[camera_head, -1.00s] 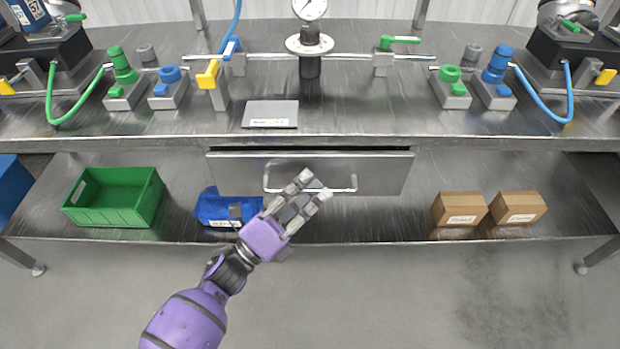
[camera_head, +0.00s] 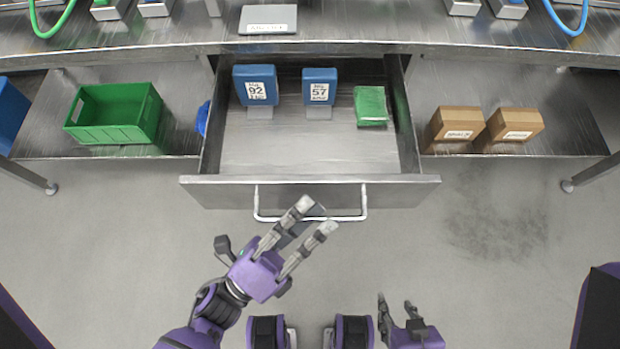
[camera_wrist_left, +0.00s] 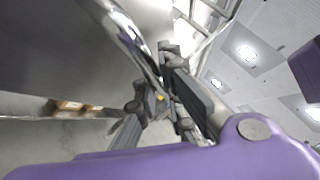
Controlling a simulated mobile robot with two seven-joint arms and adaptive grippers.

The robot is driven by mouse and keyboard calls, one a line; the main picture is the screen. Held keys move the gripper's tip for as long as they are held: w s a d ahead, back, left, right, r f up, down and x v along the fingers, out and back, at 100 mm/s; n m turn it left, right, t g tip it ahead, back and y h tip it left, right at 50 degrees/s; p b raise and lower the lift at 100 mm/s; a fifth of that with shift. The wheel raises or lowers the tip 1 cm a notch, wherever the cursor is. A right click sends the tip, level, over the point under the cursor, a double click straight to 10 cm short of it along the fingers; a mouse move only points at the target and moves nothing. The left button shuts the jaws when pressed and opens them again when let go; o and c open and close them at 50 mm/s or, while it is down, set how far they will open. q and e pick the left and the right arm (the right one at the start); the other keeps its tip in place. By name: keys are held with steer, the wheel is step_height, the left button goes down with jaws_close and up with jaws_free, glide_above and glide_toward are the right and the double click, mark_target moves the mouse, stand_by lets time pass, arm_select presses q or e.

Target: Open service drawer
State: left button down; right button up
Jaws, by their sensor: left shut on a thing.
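The service drawer (camera_head: 310,194) under the steel bench is pulled out, and its inside shows in the head view. Its bar handle (camera_head: 275,218) runs across the front. My left gripper (camera_head: 316,215) is shut on the handle near its middle. In the left wrist view the shiny handle bar (camera_wrist_left: 128,36) runs into the left gripper's fingers (camera_wrist_left: 165,95). My right gripper (camera_head: 396,301) is low in the head view, away from the drawer, with its fingers apart and nothing between them.
The drawer holds two blue labelled blocks (camera_head: 256,85) (camera_head: 320,86) and a green packet (camera_head: 370,105). A green crate (camera_head: 115,114) and a mostly hidden blue thing (camera_head: 202,118) are on the lower shelf at left. Two cardboard boxes (camera_head: 456,127) (camera_head: 515,127) stand at right.

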arm_select(q)
steer(key=s, duration=0.3)
steer(key=shift+s+f, duration=0.1)
steer(key=c, duration=2.1)
jaws_free()
steer(key=shift+a, duration=0.1)
steer(key=v, duration=1.2)
